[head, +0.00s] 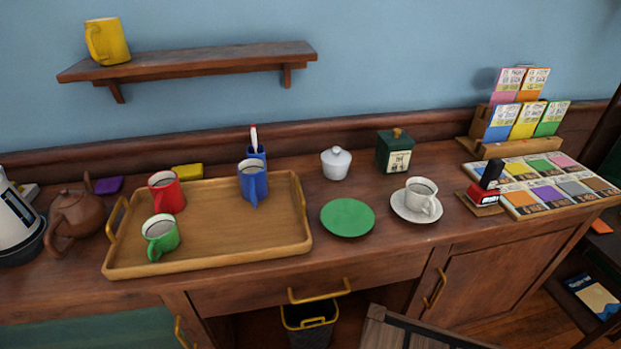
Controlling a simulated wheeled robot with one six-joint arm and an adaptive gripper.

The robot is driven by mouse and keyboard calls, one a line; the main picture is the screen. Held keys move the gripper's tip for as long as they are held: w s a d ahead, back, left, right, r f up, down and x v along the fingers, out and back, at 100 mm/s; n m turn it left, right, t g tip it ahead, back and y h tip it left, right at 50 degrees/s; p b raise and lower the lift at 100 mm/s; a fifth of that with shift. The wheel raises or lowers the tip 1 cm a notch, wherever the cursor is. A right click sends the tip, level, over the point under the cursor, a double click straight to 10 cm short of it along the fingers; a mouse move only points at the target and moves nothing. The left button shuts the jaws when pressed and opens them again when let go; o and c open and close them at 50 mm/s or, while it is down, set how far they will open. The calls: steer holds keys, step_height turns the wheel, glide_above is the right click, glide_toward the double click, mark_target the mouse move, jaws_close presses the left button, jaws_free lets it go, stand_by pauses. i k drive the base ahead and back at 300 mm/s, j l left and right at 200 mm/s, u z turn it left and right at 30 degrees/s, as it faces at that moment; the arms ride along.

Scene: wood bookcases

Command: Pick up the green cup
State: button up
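The green cup (161,236) is a small mug with a pale inside. It stands upright in the left part of a wooden tray (225,257), near the tray's front left corner. Its handle points toward the front, slightly left. A red mug (167,192) stands just behind it, and a blue mug (253,183) stands farther right at the back of the tray. My gripper is not in this view.
A brown teapot (76,214) and a kettle (15,220) stand left of the tray. A green plate (347,217) and a white cup (420,196) on a saucer (398,207) are to the right. The tray's middle and front right are clear.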

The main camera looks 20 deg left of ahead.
mark_target(161, 232)
steer(key=u, duration=2.1)
steer(key=k+l+u, duration=0.1)
steer(key=u, duration=0.3)
steer(key=k+l+u, duration=0.1)
steer(key=u, duration=0.25)
